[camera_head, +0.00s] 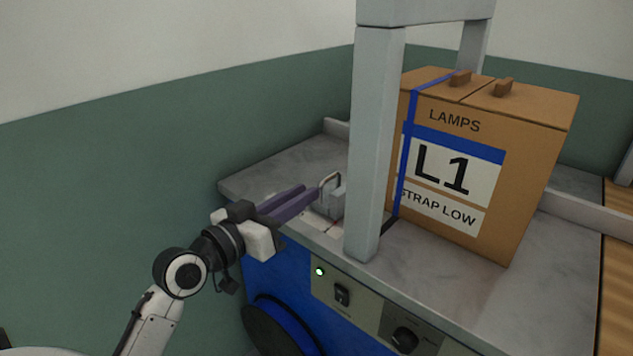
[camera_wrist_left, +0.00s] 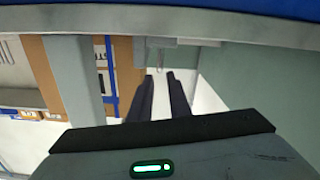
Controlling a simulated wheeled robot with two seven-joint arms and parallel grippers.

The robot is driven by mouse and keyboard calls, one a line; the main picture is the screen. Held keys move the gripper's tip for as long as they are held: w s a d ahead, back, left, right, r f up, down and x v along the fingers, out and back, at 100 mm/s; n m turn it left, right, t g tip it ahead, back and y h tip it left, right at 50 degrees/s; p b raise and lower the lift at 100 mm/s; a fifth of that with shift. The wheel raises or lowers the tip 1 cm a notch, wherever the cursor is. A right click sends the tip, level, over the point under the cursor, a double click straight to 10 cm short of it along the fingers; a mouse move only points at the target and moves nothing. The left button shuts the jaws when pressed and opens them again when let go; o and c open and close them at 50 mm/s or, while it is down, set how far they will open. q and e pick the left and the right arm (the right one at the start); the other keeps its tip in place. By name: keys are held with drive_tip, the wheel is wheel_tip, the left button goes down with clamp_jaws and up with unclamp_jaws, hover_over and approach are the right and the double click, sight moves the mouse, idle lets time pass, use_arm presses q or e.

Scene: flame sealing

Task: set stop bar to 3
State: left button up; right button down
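The stop bar appears to be the small grey block with a metal loop handle (camera_head: 333,195) on the machine's grey top, left of the arch post. A pale marked strip (camera_head: 322,224) lies beside it; its numbers cannot be read, so the setting is unclear. My left gripper (camera_head: 312,193) points at the block from the left, its fingertips close to the handle. In the left wrist view, the two dark fingers of the left gripper (camera_wrist_left: 160,80) are apart with nothing between them, and the loop handle (camera_wrist_left: 158,57) shows beyond the tips. My right gripper is not in view.
A grey arch post (camera_head: 372,150) stands just right of the block. Behind it, a carton marked L1 (camera_head: 520,150) has a blue strap (camera_head: 405,155) around it. A control panel (camera_head: 372,316) with green light, switch and knob is on the blue front. The top's left end is clear.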

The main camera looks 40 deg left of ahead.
sight(318, 185)
use_arm(q)
drive_tip(key=w, duration=0.5)
drive_tip(key=shift+d, duration=0.2)
clamp_jaws()
